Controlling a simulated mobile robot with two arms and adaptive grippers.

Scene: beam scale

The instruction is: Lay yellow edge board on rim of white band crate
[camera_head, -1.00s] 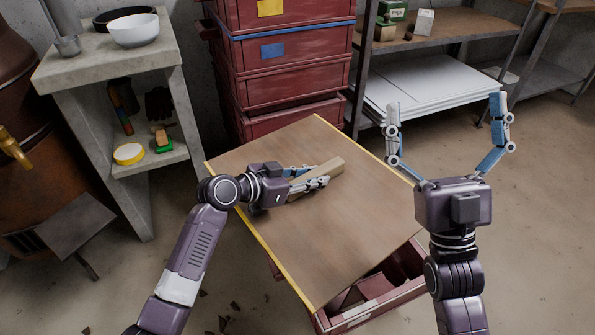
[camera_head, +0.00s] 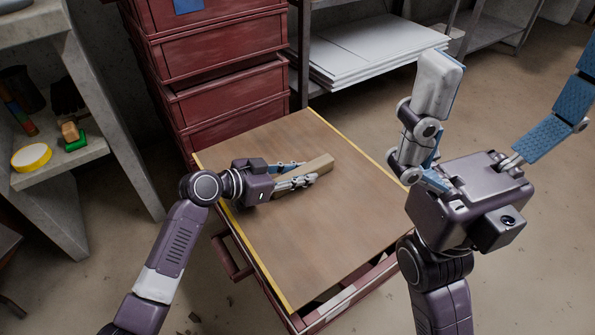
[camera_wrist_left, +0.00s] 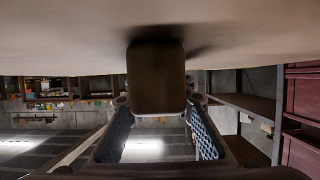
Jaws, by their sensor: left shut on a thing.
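The yellow edge board (camera_head: 300,235) is a brown panel with yellow edges. It lies roughly flat over a dark red crate (camera_head: 238,268) and hides most of its opening. A strip of the crate's inside shows at the lower right, near a pale band on the crate (camera_head: 352,300). I cannot tell whether the board touches the rim all round. My left gripper (camera_head: 298,172) is shut on the wooden block handle (camera_head: 321,163) on the board's top. In the left wrist view the block (camera_wrist_left: 155,80) sits between the fingers. My right gripper (camera_head: 510,70) is open and empty, right of the board.
Stacked red crates (camera_head: 215,70) stand just behind the board. A concrete shelf (camera_head: 110,160) at the left holds a yellow roll (camera_head: 31,157) and small items. White sheets (camera_head: 375,48) lie on a rack behind. Floor at the right is clear.

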